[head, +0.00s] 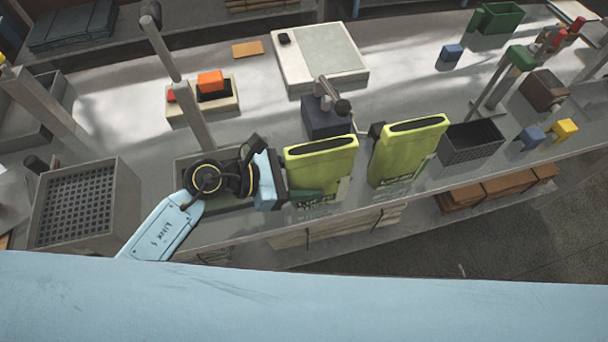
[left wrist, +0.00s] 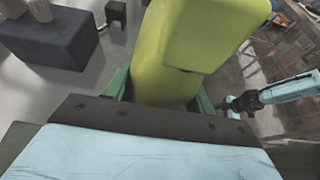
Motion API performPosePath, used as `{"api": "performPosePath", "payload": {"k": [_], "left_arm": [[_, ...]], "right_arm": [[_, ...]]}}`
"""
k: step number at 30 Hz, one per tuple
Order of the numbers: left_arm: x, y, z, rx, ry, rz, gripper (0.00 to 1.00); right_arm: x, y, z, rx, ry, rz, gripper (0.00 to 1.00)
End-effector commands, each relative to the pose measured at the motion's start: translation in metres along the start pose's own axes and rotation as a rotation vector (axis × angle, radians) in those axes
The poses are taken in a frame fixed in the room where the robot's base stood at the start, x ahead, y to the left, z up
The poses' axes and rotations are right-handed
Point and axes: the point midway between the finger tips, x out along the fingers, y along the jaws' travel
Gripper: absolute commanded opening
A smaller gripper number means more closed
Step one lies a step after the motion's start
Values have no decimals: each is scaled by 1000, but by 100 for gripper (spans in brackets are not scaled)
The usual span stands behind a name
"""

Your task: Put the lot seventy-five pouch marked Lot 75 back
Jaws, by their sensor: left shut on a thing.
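A yellow-green pouch (head: 322,163) is upright at the front edge of the bench, with a dark slot in its top. My left gripper (head: 312,193) is shut on its lower part from the left. In the left wrist view the held pouch (left wrist: 160,82) rises between the green fingers. A second yellow-green pouch (head: 408,152) stands apart to the right, with a dark clip at its upper left. Labels low on both pouches are too small to read, so I cannot tell which is Lot 75. My right gripper is not visible.
A dark block-shaped device (head: 328,123) stands behind the pouches. A black crate (head: 470,141) is right of the second pouch, and a grey perforated bin (head: 84,205) is far left. A white-grey scale-like plate (head: 318,55) lies behind. A post (head: 190,105) rises near my left arm.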

Motion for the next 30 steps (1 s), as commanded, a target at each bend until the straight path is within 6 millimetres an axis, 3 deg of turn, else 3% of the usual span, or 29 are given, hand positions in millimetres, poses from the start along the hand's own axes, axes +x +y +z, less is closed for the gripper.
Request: {"api": "performPosePath", "payload": {"k": [5,6,11,22,30], "left_arm": [[2,0,-4,1,0,0,23],[2,0,-4,0,1,0,57],[1,0,-3,0,0,0,76],[-1,0,2,0,0,0,76],[-53,0,-3,3,6,2,76]], "right_arm": [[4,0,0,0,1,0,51],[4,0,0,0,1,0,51],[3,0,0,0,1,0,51],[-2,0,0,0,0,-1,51],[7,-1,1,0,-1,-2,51]]}}
